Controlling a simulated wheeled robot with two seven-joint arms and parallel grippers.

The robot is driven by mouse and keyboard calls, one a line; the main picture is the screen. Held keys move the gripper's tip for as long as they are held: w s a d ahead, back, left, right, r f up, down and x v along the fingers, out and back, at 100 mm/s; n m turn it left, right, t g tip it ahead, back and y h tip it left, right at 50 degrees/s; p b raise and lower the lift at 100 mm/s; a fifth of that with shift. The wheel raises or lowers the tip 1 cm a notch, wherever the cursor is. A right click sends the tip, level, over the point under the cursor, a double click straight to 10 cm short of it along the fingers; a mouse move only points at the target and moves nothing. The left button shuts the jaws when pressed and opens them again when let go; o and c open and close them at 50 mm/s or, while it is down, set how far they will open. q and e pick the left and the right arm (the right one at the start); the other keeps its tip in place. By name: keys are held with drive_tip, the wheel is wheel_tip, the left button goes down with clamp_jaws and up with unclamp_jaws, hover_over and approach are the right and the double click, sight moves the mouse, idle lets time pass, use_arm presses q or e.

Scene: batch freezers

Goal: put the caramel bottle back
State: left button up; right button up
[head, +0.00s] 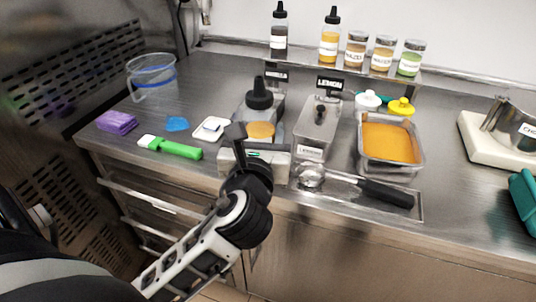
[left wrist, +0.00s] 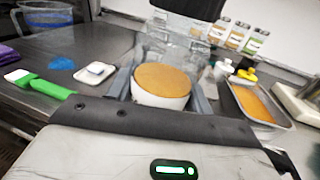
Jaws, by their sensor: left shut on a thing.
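The caramel bottle (head: 261,104) is clear with a black nozzle cap and a little amber-brown filling at the bottom. My left gripper (head: 258,140) is shut on it and holds it roughly upright over the front part of the steel counter. In the left wrist view the bottle (left wrist: 163,84) sits between the two grey fingers, its filling showing as a tan disc. Whether its base touches anything below is hidden. On the back shelf (head: 305,60) stand a dark bottle (head: 279,35) and a yellow-orange bottle (head: 329,42). My right gripper is out of view.
Several topping jars (head: 383,55) stand right of the shelf bottles. A lidded steel tub (head: 318,125), an orange-filled pan (head: 389,143) and a black-handled scoop (head: 383,193) lie to the right. A green-handled tool (head: 172,148), purple sponge (head: 117,122) and clear jug (head: 152,78) are left.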

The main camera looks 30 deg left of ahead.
use_arm(q)
drive_tip(key=w+a+f, duration=0.1)
drive_tip(key=w+f, duration=0.1)
drive_tip(key=w+a+f+b, duration=0.1)
drive_tip(key=w+f, duration=0.1)
drive_tip(key=w+a+f, duration=0.1)
drive_tip(key=w+f, duration=0.1)
drive_tip(key=f, duration=0.1)
drive_tip(key=shift+a+b, duration=0.2)
drive_tip(key=shift+b, duration=0.1)
wheel_tip(320, 180, down, 2)
drive_tip(key=shift+f+b, duration=0.25)
drive_tip(key=shift+b, duration=0.1)
drive_tip(key=shift+f, duration=0.1)
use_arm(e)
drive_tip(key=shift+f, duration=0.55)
use_arm(q)
drive_tip(key=shift+s, duration=0.1)
drive_tip(key=shift+f, duration=0.2)
drive_tip(key=o, duration=1)
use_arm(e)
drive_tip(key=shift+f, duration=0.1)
